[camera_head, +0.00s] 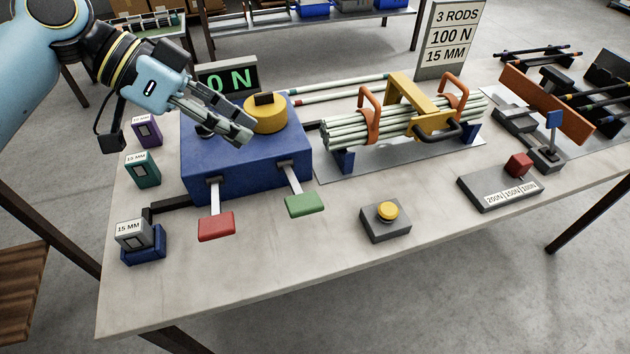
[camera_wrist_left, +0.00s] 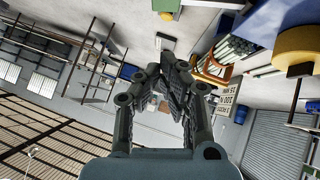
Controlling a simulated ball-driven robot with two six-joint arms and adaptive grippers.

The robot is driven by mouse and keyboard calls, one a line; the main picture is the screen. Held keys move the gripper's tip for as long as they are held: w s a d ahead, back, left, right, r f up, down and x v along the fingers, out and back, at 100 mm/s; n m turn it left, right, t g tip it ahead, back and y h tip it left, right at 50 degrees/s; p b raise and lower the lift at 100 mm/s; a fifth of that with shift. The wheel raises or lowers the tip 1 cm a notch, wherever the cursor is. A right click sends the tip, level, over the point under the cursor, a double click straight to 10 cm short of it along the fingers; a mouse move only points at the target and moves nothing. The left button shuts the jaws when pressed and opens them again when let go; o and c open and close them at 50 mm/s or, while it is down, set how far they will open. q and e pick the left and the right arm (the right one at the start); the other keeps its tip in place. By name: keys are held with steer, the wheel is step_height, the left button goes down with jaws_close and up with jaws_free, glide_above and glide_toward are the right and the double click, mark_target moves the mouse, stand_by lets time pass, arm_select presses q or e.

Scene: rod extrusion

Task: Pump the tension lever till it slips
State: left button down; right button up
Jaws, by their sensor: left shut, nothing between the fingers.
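A blue machine (camera_head: 235,178) stands on the table with a yellow knob (camera_head: 265,118) on top. Two levers stick out of its front: one with a red paddle (camera_head: 216,226) and one with a green paddle (camera_head: 306,204). Neither carries a readable label, so I cannot tell which is the tension lever. My left gripper (camera_head: 243,131) is shut and empty above the machine top, left of the yellow knob and apart from both paddles. Its fingers also show in the left wrist view (camera_wrist_left: 172,88). A display (camera_head: 228,78) behind is partly hidden; "0 N" shows. My right gripper is not in view.
A rod bundle (camera_head: 400,122) lies in a cradle right of the machine. A sign (camera_head: 452,38) reads 3 RODS, 100 N, 15 MM. A yellow button (camera_head: 387,211) sits in front, a red slider (camera_head: 518,165) to the right. Gauge blocks (camera_head: 142,168) stand at left.

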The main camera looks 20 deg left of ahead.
arm_select(q)
steer(key=p, duration=0.2)
glide_toward(320, 199)
steer(key=d, duration=0.1)
steer(key=w+d, duration=0.2)
steer(key=shift+d+r, duration=0.25)
steer(key=shift+s+f, duration=0.2)
steer(key=shift+f, duration=0.4)
steer(key=shift+s+f, duration=0.15)
steer(key=shift+f, duration=0.5)
steer(key=shift+s+f, duration=0.1)
steer(key=shift+f, duration=0.2)
steer(key=shift+d+f, duration=0.15)
steer(key=shift+f, duration=0.2)
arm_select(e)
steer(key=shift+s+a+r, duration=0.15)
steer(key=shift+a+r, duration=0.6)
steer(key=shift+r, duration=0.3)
